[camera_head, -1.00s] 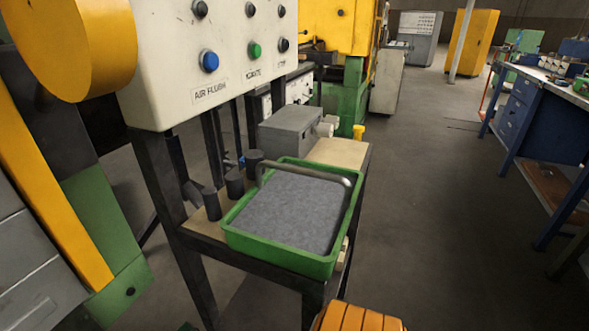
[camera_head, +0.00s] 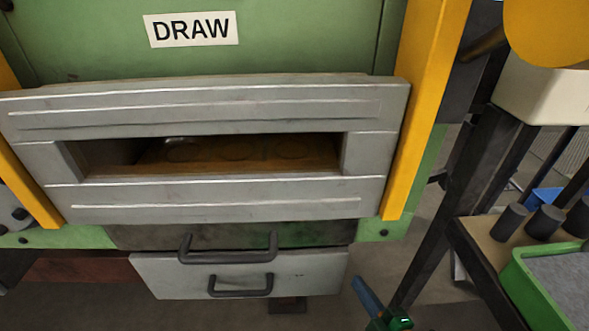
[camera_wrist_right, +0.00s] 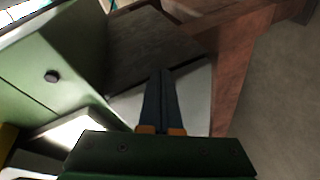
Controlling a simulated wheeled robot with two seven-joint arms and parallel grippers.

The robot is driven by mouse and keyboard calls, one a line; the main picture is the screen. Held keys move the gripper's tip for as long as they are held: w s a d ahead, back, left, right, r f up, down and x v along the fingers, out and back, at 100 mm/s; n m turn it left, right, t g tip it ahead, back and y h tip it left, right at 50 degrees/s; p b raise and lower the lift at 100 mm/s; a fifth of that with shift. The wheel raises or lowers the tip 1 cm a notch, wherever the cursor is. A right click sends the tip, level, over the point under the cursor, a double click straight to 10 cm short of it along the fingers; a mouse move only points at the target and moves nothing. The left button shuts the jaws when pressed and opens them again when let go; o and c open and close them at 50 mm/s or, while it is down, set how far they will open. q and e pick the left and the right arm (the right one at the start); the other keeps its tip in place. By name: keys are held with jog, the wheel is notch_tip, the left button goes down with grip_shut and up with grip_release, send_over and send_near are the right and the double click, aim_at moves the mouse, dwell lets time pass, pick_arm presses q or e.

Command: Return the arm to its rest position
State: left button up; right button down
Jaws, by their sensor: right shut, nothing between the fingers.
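My right gripper (camera_head: 359,284) shows at the bottom of the head view, right of the lower drawer. Its blue fingers point up and left, and its green body runs off the bottom edge. In the right wrist view the two blue fingers (camera_wrist_right: 160,82) lie together, shut with nothing between them. A pale panel lies behind them; I cannot tell whether they touch it. My left gripper is not in view.
The green furnace front has a grey draw slot (camera_head: 190,203) and two handled drawers, the lower one (camera_head: 315,275) paler. A green tray (camera_head: 535,295) and dark cylinders (camera_head: 509,222) stand on a bench at the right. Floor shows between furnace and bench.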

jog(key=s+f+m+g+h, duration=0.2)
jog(key=s+f+m+g, duration=0.1)
jog(key=s+m+g, duration=0.4)
jog(key=s+f+m+g+h, duration=0.2)
jog(key=s+f+m+g, duration=0.15)
jog(key=s+m, duration=0.4)
jog(key=s+f+g, duration=0.2)
jog(key=s+f, duration=0.1)
jog(key=f, duration=1.2)
jog(key=s+d+f+g, duration=0.2)
jog(key=s+d+f, duration=0.1)
jog(key=s+f, duration=0.9)
notch_tip(320, 180, up, 14)
jog(key=s+p, duration=0.1)
jog(key=p, duration=1.3)
jog(key=shift+r+n, duration=0.25)
jog(key=shift+n, duration=0.1)
jog(key=shift+t, duration=0.25)
